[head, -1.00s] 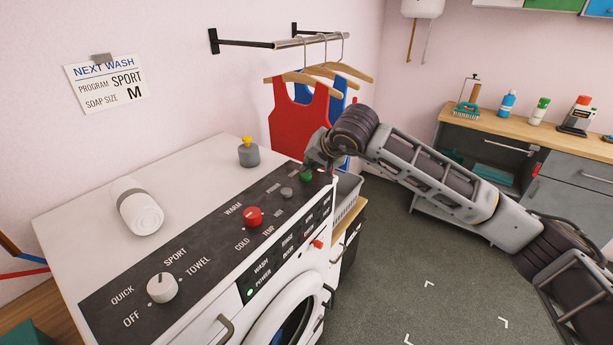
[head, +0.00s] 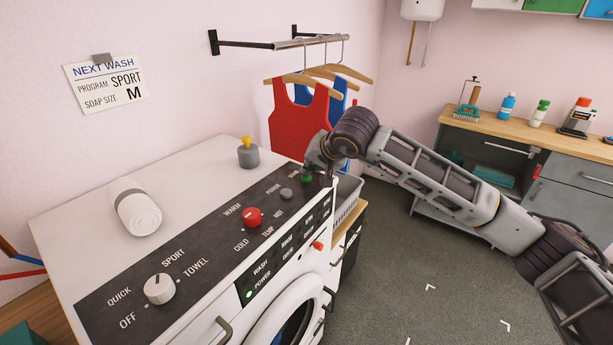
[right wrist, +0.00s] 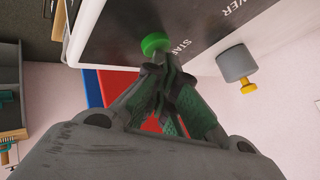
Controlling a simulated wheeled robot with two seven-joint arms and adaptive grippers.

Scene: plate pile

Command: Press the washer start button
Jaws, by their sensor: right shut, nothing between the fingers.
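The white washer (head: 190,160) has a dark slanted control panel along its top. The green start button (head: 306,178) is at the panel's far right end; it also shows in the right wrist view (right wrist: 155,44), beside lettering that begins "STA". My right gripper (head: 315,166) is at the button, with its arm reaching in from the right. In the right wrist view its closed fingertips (right wrist: 157,64) meet at the button's edge; I cannot tell whether they touch it or how far it is pressed. The fingers hold nothing. My left gripper is out of view.
A white program dial (head: 159,289) and a red temperature knob (head: 252,217) sit on the panel. Red and blue garments (head: 295,118) hang behind my gripper.

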